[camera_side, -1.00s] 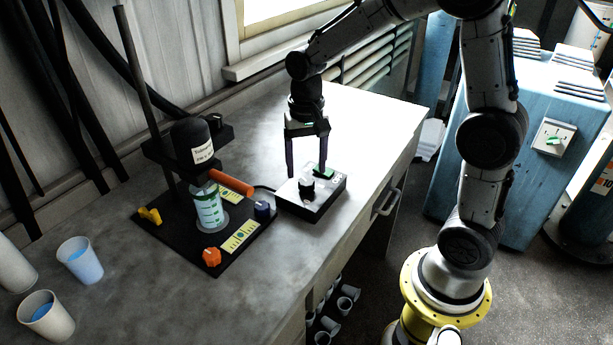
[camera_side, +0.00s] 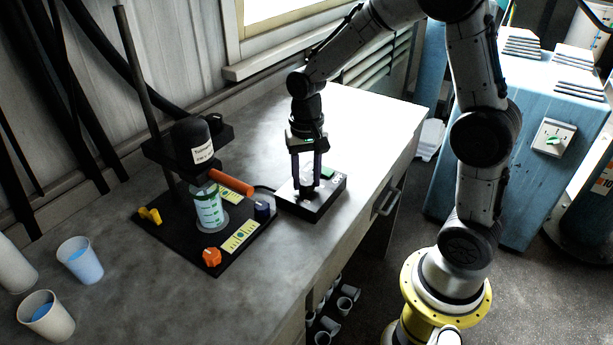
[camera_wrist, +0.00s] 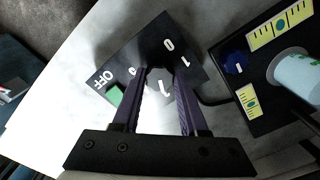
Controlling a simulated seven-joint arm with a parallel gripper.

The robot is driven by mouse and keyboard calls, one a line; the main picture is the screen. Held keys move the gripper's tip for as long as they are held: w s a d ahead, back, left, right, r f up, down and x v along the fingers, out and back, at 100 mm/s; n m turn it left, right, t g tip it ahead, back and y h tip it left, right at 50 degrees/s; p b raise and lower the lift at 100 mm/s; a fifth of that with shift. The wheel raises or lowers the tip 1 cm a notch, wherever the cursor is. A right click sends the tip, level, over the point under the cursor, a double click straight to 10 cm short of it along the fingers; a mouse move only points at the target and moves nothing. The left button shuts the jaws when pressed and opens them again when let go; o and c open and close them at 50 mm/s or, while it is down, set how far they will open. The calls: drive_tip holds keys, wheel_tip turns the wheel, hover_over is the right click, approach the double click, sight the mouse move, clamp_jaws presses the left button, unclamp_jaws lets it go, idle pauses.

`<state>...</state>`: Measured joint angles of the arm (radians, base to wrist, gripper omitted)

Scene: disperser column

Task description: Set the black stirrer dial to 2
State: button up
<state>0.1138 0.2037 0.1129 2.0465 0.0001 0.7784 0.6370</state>
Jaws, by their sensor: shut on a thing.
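The black stirrer dial (camera_wrist: 158,72) sits on top of a small black-and-white control box (camera_side: 322,205) on the bench. My gripper (camera_side: 306,190) points straight down over the box, with its fingers shut on the dial, one on each side. In the wrist view both fingers (camera_wrist: 158,80) close in on the dial and hide much of it. White marks ring the dial, including a 0 (camera_wrist: 168,45) and a 1 (camera_wrist: 185,62). The dial's pointer and exact setting cannot be made out.
A green switch (camera_wrist: 115,94) marked OFF is on the same box. To the left stands the disperser on a black base (camera_side: 178,238), with a beaker (camera_side: 208,208), an orange knob (camera_side: 211,257) and a dark blue knob (camera_side: 262,211). Cups (camera_side: 80,262) stand at the front left.

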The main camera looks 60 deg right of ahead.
clamp_jaws()
drive_tip(key=n, duration=0.4)
drive_tip(key=shift+n, duration=2.9)
drive_tip(key=o, duration=1.1)
unclamp_jaws()
drive_tip(key=shift+c, duration=0.2)
